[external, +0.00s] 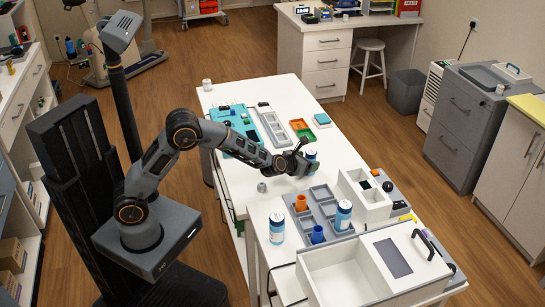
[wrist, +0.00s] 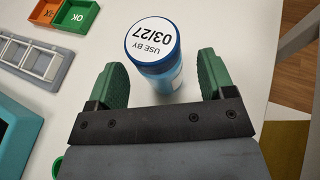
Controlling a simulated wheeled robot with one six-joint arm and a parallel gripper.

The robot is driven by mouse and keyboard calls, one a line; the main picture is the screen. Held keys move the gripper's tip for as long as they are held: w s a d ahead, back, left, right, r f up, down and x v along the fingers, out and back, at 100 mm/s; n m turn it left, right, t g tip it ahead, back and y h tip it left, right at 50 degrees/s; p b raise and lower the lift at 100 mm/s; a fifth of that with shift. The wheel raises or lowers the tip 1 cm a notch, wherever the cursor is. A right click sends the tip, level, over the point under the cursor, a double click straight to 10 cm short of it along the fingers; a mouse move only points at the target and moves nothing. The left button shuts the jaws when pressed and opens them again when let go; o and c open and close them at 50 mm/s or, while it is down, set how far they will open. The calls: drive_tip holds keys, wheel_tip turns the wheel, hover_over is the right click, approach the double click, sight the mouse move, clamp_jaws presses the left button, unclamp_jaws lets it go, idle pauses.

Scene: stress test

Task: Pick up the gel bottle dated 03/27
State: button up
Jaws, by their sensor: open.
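The gel bottle dated 03/27 (wrist: 152,42) stands on the white table, and its white-and-blue lid reads "USE BY 03/27" in the wrist view. My gripper (wrist: 164,78) is open, with one green fingertip on each side of the bottle's lower part. I see no clear contact, and the bottle's base is partly hidden by the gripper. In the external view my gripper (external: 299,159) is low over the middle of the table, with a blue bottle (external: 311,155) just beyond it. Two similar bottles, one at the tray (external: 343,216) and one left of it (external: 277,226), have no readable date there.
A grey compartment tray (external: 322,194) holds an orange cup (external: 300,203) and a blue cup (external: 317,234). A white divided box (external: 352,182) and a large white bin (external: 336,278) stand nearby. Small orange and green trays (wrist: 70,18) lie left of the bottle.

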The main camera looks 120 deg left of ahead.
drive_tip(key=shift+x, duration=1.2)
drive_tip(key=c, duration=1.1)
